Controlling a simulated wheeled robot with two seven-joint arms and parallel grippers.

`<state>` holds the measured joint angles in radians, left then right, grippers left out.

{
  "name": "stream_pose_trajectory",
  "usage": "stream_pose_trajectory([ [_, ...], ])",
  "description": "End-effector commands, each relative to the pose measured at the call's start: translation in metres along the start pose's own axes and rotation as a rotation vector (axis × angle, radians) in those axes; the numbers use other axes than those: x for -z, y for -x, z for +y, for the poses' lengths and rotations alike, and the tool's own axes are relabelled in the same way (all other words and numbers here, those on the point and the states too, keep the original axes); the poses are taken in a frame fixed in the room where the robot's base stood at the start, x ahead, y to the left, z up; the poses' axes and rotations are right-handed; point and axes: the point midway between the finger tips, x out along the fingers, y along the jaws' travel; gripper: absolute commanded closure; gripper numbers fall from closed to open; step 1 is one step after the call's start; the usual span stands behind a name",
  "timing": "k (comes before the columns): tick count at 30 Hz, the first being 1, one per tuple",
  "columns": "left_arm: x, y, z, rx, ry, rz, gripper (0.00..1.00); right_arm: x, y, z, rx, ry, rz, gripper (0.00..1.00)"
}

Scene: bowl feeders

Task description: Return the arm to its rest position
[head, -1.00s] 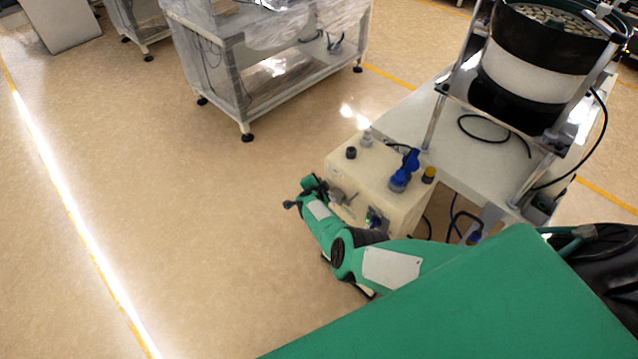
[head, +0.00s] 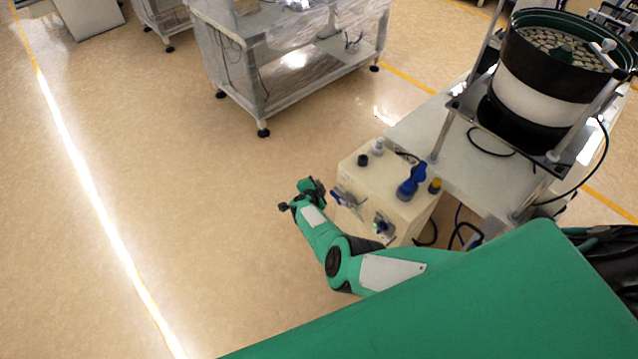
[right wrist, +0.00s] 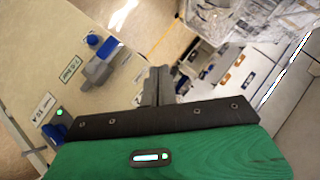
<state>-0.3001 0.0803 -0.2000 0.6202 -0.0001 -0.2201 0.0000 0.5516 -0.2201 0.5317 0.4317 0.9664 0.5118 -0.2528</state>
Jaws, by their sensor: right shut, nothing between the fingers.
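My right arm, green with a pale plate, reaches in from the lower right in the head view. Its gripper (head: 312,189) is at the far end of the arm, just left of the cream control box (head: 408,218). In the right wrist view the grey fingers (right wrist: 158,86) are together with nothing between them. The box's panel (right wrist: 42,72), with a grey and blue knob (right wrist: 98,65), lies left of the fingers, which look clear of it. My left gripper is not in view.
A bowl feeder (head: 545,90) full of small pale parts stands on a white table (head: 440,128) at the upper right. Blue and yellow fittings top the box. A wrapped cart (head: 285,90) stands at the back. The floor (head: 180,170) to the left is clear.

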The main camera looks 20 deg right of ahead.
Motion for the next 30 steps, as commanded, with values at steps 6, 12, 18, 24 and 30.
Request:
stream_pose_trajectory([
  [6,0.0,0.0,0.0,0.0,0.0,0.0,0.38,0.0,0.0,0.0,0.0,0.0,0.0,1.0],
  [12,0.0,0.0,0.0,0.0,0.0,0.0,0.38,0.0,0.0,0.0,0.0,0.0,0.0,1.0],
  [18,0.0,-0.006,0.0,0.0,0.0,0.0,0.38,-0.006,-0.002,0.025,0.016,0.06,-0.021,1.0],
  [24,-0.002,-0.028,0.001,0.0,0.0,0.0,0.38,-0.034,0.003,0.143,0.083,0.369,-0.16,1.0],
  [30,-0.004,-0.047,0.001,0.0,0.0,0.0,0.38,-0.068,0.039,0.288,0.115,0.727,-0.387,1.0],
])
